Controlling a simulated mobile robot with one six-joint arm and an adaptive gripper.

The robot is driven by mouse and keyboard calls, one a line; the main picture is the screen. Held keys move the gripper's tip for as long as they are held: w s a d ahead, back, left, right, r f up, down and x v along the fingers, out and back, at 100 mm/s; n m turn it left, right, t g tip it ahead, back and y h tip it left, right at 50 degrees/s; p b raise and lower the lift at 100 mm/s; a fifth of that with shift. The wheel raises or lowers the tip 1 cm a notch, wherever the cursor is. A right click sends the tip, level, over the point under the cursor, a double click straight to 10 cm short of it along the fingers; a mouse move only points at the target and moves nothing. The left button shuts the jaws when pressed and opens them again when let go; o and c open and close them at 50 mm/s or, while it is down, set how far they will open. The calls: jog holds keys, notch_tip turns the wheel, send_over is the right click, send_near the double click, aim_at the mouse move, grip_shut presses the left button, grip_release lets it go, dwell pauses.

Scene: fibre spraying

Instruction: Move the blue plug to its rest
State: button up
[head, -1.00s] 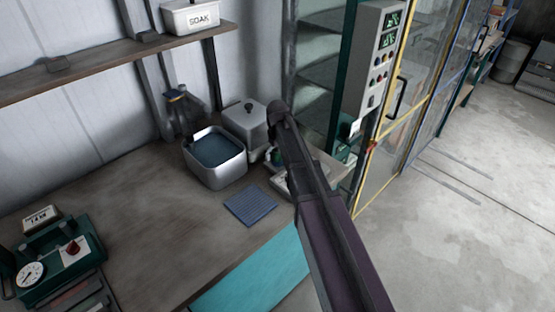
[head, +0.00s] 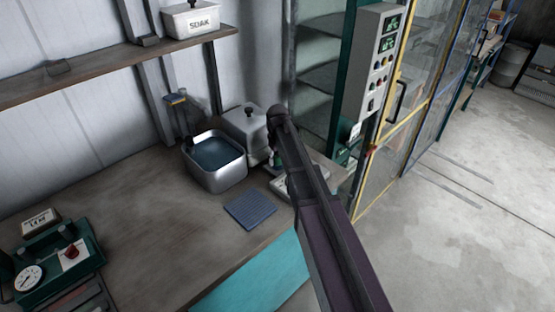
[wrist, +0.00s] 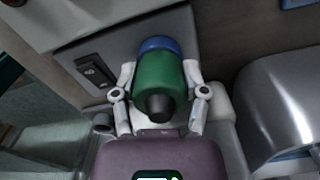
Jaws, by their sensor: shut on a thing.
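In the wrist view, my gripper (wrist: 160,82) is shut on a stubby plug (wrist: 160,80) with a green body, a blue far end (wrist: 158,44) and a dark rounded near end. A pale finger lies along each side of it. Whether the plug touches anything beneath is not clear. In the head view, my arm hides most of the gripper; only a bit of green shows beside it. I cannot pick out the plug's rest with certainty.
A metal tub of dark liquid (head: 187,172), a lidded metal box (head: 236,124) and a blue ribbed mat (head: 250,211) are on the bench. A green gauge unit (head: 85,240) is at the left. A control panel (head: 368,75) stands at the right. The bench's middle is clear.

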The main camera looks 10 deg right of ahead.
jog(key=shift+r, duration=0.15)
dwell(0.3)
notch_tip(320, 180, up, 4)
jog(key=p, duration=0.4)
jog(key=shift+f, duration=0.2)
jog(key=s, duration=1)
jog(key=s+d+r+p, duration=0.1)
jog(key=s, duration=0.5)
jog(key=shift+d, duration=0.1)
